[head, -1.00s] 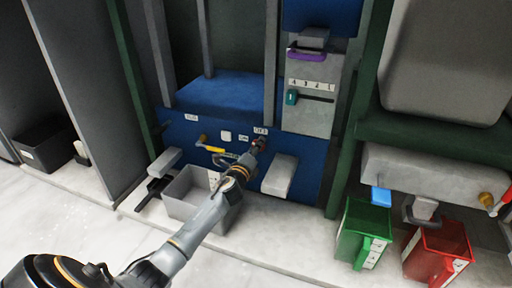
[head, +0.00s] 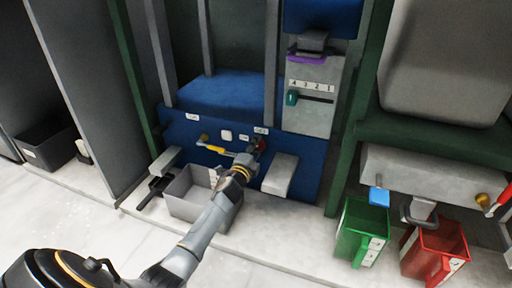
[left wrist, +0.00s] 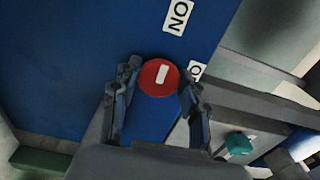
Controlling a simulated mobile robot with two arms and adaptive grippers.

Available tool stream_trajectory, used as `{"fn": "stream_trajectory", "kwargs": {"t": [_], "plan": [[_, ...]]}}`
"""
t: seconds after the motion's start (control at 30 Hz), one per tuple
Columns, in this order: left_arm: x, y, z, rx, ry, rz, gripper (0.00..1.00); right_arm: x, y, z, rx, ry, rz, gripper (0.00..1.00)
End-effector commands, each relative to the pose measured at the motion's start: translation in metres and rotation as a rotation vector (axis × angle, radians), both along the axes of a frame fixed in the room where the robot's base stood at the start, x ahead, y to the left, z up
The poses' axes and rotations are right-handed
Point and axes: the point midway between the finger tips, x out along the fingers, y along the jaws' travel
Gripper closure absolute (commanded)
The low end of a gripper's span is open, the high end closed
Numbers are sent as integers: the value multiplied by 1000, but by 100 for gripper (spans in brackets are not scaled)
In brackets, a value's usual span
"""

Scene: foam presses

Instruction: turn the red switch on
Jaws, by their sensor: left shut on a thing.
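The red switch (left wrist: 150,85) is a round red knob with a white bar on its face. It is on a blue panel (left wrist: 75,50) and also shows as a small red patch in the head view (head: 261,143). My left gripper (head: 255,149) reaches up to the panel. In the left wrist view, the fingers of my left gripper (left wrist: 160,84) stand on either side of the red switch, shut on it. The white bar is nearly upright in that view, slightly tilted. A white label (left wrist: 178,16) reading ON, rotated, is beside the switch. A second label (left wrist: 196,71) is partly hidden by a finger. My right gripper is not visible.
A yellow handle (head: 214,149) is left of the switch and a pale box (head: 280,175) to its right. A grey bin (head: 180,206) stands below. A teal slider (head: 292,98) is above right. Green (head: 350,248) and red (head: 420,262) bins stand at the right.

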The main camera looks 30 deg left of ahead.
Motion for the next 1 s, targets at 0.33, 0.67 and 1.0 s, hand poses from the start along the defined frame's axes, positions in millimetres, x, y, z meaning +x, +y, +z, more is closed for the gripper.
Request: {"fn": "stream_trajectory", "kwargs": {"t": [0.33, 0.67, 1.0], "plan": [[0, 1, -1, -10, 0, 2, 87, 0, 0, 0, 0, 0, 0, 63], [0, 1, -1, -8, -1, 1, 34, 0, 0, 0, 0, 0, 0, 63], [-12, -3, -2, -5, 0, 0, 34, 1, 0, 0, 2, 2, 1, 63]]}}
